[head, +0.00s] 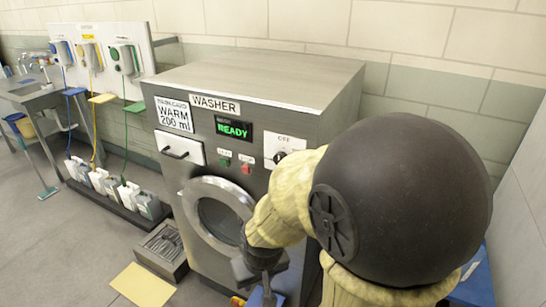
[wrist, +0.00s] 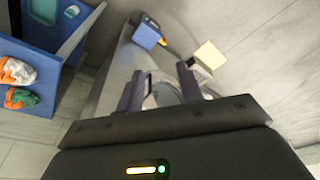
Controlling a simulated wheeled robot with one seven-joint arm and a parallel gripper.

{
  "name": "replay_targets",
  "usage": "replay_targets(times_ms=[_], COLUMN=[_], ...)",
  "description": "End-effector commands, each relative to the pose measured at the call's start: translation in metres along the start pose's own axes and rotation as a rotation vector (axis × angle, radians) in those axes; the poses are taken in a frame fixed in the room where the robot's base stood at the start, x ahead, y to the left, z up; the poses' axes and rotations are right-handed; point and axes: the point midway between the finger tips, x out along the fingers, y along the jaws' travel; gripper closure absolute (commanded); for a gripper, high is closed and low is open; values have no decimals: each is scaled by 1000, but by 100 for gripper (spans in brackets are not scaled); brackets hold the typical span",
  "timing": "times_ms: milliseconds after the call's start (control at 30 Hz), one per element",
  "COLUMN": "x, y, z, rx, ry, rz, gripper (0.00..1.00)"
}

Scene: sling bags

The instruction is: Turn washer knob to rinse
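The steel washer (head: 270,95) stands against the wall, with a green READY display (head: 234,129). Its knob (head: 280,158) is dark and sits on a white panel marked OFF, at the upper right of the front. The other labels on that panel are hidden behind my arm. My gripper (head: 258,268) hangs low in front of the round door (head: 215,205), below and apart from the knob. In the wrist view my gripper (wrist: 160,85) has its two fingers spread with nothing between them. The knob does not show there.
A green and a red button (head: 246,168) sit left of the knob panel. A blue cart (wrist: 60,60) with bundled cloths is at left in the wrist view.

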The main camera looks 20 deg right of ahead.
Motion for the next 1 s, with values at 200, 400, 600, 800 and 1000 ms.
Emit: replay_targets(times_ms=[200, 400, 600, 800, 1000], x=[0, 1, 12, 28, 40], y=[0, -7, -19, -21, -10], z=[0, -11, -46, -84, -114], rx=[0, -61, -245, -492, -770], ry=[0, 18, 87, 161, 176], rz=[0, -17, -17, 91, 303], gripper=[56, 41, 41, 41, 41])
